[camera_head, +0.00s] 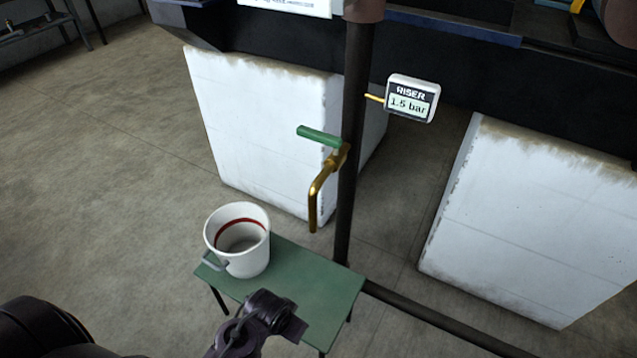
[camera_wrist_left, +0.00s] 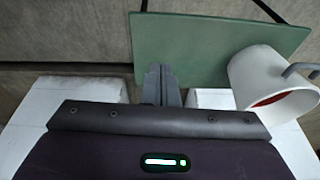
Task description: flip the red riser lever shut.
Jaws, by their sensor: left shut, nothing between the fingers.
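No red lever shows in either view. The lever in sight is a green handle (camera_head: 319,136) on the brass tap (camera_head: 325,185) of the dark vertical riser pipe (camera_head: 354,120). The handle sticks out to the left, across the pipe. A white gauge (camera_head: 411,99) on the riser reads "RISER 1.5 bar". My left arm comes in at the bottom of the head view, below and left of the tap. In the left wrist view my left gripper (camera_wrist_left: 162,84) is shut and empty, with the green stool beyond it. My right gripper is not in view.
A white bucket (camera_head: 256,256) with a red line inside stands on the green stool (camera_head: 318,284), below and left of the spout. White blocks (camera_head: 265,120) stand behind and right of the riser. A dark pipe (camera_head: 425,318) runs low to the right.

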